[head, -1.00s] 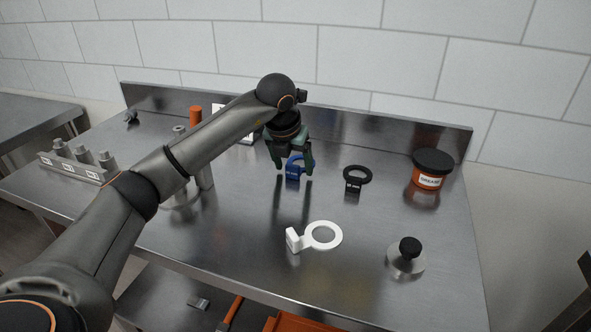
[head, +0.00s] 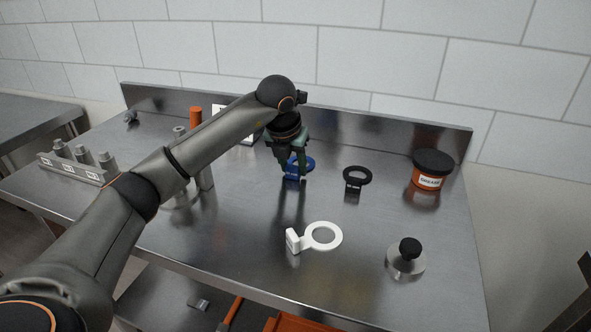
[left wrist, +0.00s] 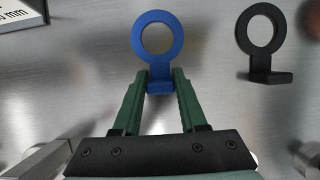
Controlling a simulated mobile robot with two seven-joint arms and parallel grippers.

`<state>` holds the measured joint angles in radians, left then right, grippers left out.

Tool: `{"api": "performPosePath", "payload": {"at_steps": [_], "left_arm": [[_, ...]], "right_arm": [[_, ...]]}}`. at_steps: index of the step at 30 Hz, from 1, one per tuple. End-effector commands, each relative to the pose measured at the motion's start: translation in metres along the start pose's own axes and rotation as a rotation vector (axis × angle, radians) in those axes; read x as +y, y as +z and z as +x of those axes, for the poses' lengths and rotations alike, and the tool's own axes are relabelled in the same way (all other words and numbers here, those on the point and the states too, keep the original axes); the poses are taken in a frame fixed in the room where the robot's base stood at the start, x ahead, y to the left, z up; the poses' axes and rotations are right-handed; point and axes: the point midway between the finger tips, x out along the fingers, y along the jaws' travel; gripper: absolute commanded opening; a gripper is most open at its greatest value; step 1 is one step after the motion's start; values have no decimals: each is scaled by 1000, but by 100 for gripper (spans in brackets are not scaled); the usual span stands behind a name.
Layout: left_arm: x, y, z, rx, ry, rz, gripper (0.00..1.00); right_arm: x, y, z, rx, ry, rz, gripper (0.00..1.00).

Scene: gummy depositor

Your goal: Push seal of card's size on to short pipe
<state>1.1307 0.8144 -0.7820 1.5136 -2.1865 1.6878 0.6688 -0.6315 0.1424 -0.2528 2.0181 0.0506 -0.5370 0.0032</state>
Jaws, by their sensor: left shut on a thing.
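A blue ring seal with a tab (head: 305,163) lies on the steel table; it also shows in the left wrist view (left wrist: 157,17). My left gripper (head: 293,170) is shut on its tab, with the green fingers (left wrist: 160,82) on both sides. A black seal (head: 357,178) lies to the right of it and a larger white seal (head: 323,236) lies nearer the front. A white card (left wrist: 25,12) shows partly, its print cut off at "mm". Upright metal pipes (head: 205,178) stand behind my left arm, partly hidden; which is the short pipe is unclear.
A rack (head: 75,168) with several metal parts is at the left. A grease tub (head: 431,170) stands at the back right. A metal disc with a black knob (head: 408,258) is at the front right. Table around the white seal is clear.

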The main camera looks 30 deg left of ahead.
Motion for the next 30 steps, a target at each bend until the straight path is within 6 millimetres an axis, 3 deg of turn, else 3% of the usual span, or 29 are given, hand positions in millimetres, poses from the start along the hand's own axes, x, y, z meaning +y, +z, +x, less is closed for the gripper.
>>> {"api": "performPosePath", "payload": {"at_steps": [8, 14, 18, 26, 30], "left_arm": [[0, 1, -1, -1, 0, 0, 0], [0, 6, -13, -2, -1, 0, 0], [-1, 14, -34, -5, -1, 1, 0], [-28, -2, -103, -8, -2, 4, 0], [-47, -25, -128, -6, 0, 6, 0]], "right_arm": [[0, 0, 0, -1, 0, 0, 46], [0, -1, -2, -1, -1, 0, 46], [-1, -2, -3, -1, -1, 0, 46], [-1, -3, -4, -5, -1, 1, 46], [-1, -4, -4, -2, -2, 0, 46]]}}
